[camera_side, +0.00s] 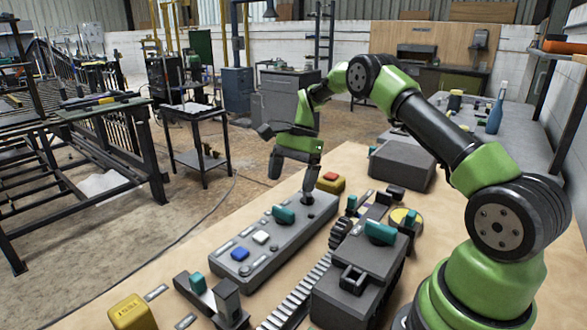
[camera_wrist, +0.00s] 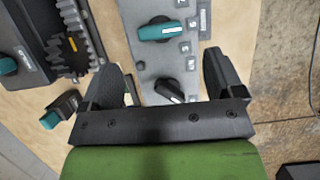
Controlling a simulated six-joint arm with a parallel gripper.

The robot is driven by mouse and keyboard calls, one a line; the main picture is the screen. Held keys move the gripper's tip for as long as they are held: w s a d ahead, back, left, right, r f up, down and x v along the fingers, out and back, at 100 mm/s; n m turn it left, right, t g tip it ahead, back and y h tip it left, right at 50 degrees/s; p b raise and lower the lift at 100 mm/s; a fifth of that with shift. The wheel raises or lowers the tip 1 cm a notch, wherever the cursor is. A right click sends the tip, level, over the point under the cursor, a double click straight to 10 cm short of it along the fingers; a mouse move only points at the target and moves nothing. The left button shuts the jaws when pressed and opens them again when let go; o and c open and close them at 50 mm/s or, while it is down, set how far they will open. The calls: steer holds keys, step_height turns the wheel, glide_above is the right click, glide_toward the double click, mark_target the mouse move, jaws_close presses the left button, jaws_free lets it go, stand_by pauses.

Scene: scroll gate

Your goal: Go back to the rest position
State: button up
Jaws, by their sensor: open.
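My gripper (camera_side: 292,169) hangs above the far end of the long grey control panel (camera_side: 262,262) in the side view. In the wrist view my gripper (camera_wrist: 165,82) has its two dark fingers spread wide, with nothing held between them. A black knob (camera_wrist: 170,90) on the panel shows between the fingers, and a teal knob (camera_wrist: 161,30) lies beyond it. In the side view the panel also carries a teal knob (camera_side: 284,214), a white button (camera_side: 261,237) and a blue button (camera_side: 240,254).
A red-topped yellow box (camera_side: 331,182) stands by the panel's far end. A dark machine with a teal handle (camera_side: 380,232) and a toothed rack (camera_side: 297,295) lie right of the panel. A yellow block (camera_side: 132,314) sits at the near left. A grey box (camera_side: 402,165) stands behind.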

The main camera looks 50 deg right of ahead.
steer(key=v, duration=0.2)
steer(key=shift+d+r, duration=0.15)
steer(key=shift+r, duration=0.1)
steer(key=s+a+r+n+t+h, duration=0.1)
steer(key=s+a+r+n+t, duration=0.1)
steer(key=s+a+r+n, duration=0.45)
steer(key=s+a+r+n+t+h, duration=0.15)
steer(key=a+r, duration=0.25)
steer(key=r, duration=0.6)
steer(key=s+a+n+t, duration=0.2)
steer(key=s+a+n, duration=0.1)
steer(key=s, duration=0.5)
steer(key=s+a+n+t, duration=0.1)
steer(key=s+a+n, duration=0.2)
steer(key=s, duration=0.5)
steer(key=shift+t, duration=0.35)
